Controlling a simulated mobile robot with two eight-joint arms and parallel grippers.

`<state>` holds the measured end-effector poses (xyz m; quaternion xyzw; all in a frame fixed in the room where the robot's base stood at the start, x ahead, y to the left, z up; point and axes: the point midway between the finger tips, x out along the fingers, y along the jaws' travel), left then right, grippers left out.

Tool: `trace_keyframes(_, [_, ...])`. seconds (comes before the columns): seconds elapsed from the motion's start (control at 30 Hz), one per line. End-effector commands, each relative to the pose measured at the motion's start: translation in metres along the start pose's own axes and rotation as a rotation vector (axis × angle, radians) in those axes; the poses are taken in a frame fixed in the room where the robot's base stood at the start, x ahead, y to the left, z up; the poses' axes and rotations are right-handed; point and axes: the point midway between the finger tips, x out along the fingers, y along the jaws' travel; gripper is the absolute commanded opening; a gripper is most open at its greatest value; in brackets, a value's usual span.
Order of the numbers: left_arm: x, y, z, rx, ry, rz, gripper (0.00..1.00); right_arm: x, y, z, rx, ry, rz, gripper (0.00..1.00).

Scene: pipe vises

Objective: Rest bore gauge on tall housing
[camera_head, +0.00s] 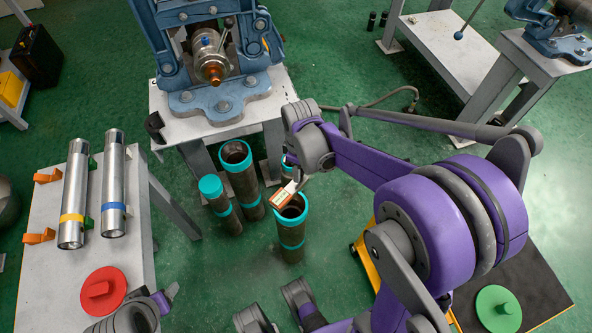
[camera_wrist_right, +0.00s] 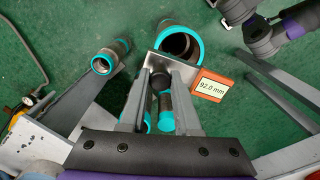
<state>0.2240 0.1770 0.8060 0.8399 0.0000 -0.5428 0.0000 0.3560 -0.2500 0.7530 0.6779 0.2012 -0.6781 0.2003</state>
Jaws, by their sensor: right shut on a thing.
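The bore gauge (camera_head: 282,199) has a small orange box with a pale display, reading 92.0 mm in the right wrist view (camera_wrist_right: 211,86), and a grey plate beside it. My right gripper (camera_head: 297,180) is shut on the gauge. It holds it just over or beside the near-right teal-rimmed pipe housing (camera_head: 291,229); contact cannot be told. That open rim also shows in the wrist view (camera_wrist_right: 197,50). A taller-looking housing (camera_head: 239,172) stands behind it, and a narrower one (camera_head: 217,203) to its left. What seems my left gripper (camera_head: 166,295) is at the bottom edge, its jaws unclear.
A white table (camera_head: 62,267) at left bears two silver cylinders (camera_head: 73,195) (camera_head: 114,185) and a red lidded disc (camera_head: 102,291). A blue pipe vise (camera_head: 222,98) stands on a bench behind the housings. A green disc (camera_head: 498,309) lies on a dark platform at right.

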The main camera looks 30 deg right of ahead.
Motion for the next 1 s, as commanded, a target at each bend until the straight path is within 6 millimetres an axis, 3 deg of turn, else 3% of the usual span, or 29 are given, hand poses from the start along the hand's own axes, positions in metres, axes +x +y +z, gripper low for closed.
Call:
trace_keyframes(0.7, [0.053, 0.0, 0.023, 0.0, -0.02, 0.0, 0.66, 0.07, 0.0, -0.001, 0.002, -0.001, -0.001, 0.0])
trace_keyframes(1.0, [0.058, 0.0, 0.025, 0.0, -0.022, 0.0, 0.66, 0.078, 0.0, -0.001, 0.002, 0.0, 0.0, 0.0])
